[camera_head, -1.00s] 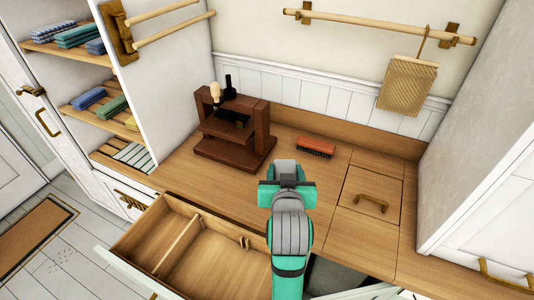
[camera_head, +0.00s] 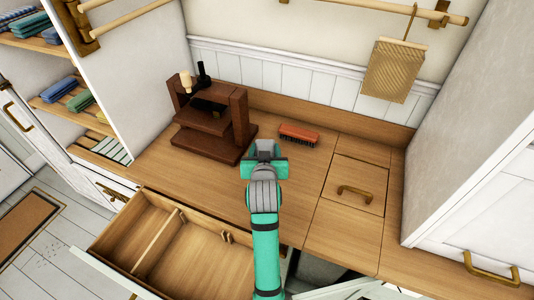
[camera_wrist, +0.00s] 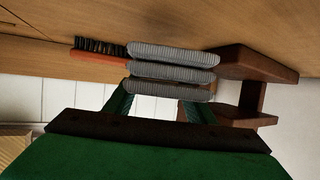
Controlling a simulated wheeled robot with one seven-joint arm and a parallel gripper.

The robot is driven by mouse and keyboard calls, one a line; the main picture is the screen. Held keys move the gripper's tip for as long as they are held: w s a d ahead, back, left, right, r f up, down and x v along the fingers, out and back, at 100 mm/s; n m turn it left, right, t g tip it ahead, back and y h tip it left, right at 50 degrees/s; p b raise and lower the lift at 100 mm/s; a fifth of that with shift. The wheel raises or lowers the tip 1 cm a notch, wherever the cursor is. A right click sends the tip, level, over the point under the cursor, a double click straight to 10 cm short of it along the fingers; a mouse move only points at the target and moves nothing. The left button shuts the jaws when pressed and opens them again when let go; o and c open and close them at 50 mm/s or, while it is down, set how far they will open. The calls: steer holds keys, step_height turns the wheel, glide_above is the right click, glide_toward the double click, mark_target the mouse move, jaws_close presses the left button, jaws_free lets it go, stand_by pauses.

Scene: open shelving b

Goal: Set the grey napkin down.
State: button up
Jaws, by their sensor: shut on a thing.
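The grey napkin (camera_wrist: 172,72) shows in the wrist view as a folded, ribbed bundle of stacked layers. It is between the fingertips of my gripper (camera_wrist: 160,100), which is shut on it. In the head view my gripper (camera_head: 265,163) is over the wooden counter (camera_head: 225,188), in front of the brush and right of the dark wooden stand. I cannot tell whether the napkin touches the counter.
The red brush (camera_head: 299,134) lies near the counter's back. The dark wooden stand (camera_head: 240,125) is to the left. An open drawer (camera_head: 185,255) juts out at front left. A brass-handled lid (camera_head: 353,180) is at right. A woven piece (camera_head: 392,70) hangs above.

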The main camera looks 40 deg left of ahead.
steer(key=f, duration=0.2)
steer(key=w+f, duration=0.1)
steer(key=shift+a, duration=0.35)
steer(key=shift+d+f, duration=0.15)
steer(key=shift+f, duration=0.4)
steer(key=shift+s, duration=0.15)
steer(key=shift+f, duration=0.1)
steer(key=o, duration=1.1)
